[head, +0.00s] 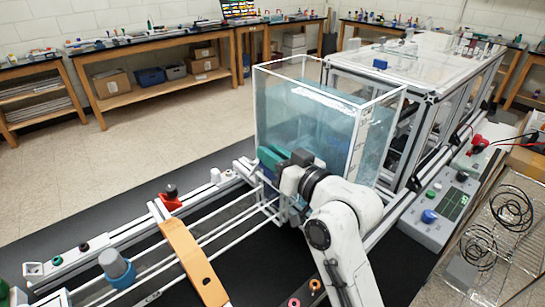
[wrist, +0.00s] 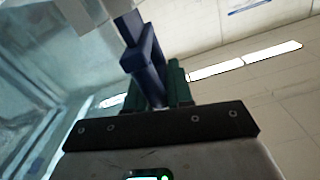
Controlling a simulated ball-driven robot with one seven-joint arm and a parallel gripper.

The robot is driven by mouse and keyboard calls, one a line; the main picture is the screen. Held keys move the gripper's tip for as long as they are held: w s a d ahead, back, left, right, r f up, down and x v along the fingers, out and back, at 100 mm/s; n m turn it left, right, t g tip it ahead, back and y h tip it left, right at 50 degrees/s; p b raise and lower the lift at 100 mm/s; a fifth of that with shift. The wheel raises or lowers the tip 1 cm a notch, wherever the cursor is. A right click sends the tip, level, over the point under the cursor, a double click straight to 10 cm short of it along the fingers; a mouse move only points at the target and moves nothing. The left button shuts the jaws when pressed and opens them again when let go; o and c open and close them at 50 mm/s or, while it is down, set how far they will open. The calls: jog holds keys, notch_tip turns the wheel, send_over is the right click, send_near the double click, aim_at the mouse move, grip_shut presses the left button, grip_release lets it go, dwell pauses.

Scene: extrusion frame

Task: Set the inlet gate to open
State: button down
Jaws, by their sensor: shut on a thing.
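A clear tank (head: 305,115) with blue-tinted water and a white frame stands in the middle of the head view. My gripper (head: 268,160) has green fingers and is at the tank's front left lower corner. In the wrist view, my gripper (wrist: 155,90) is shut on a dark blue handle (wrist: 147,60), which I take to be the inlet gate's. A grey-white bar runs from the handle's upper end. In the head view the handle is mostly hidden by my gripper and arm. I cannot tell the gate's position.
White rails with an orange-tan crosspiece (head: 190,262) lie in front of the tank. A red clamp with a black knob (head: 170,197) is on the left rail. A control box (head: 440,208) stands at right, near a wire rack (head: 495,240). A framed enclosure (head: 420,65) is behind.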

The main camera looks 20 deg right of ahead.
jog(key=r+p, duration=0.1)
jog(key=r, duration=0.2)
jog(key=shift+a+r, duration=0.15)
jog(key=shift+a, duration=0.05)
jog(key=c, duration=1.1)
grip_release()
jog(key=shift+s+d+f, duration=0.2)
jog(key=shift+s+d, duration=0.05)
jog(key=shift+s, duration=0.25)
jog(key=b+v, duration=0.2)
jog(key=v, duration=0.7)
jog(key=shift+s, duration=0.35)
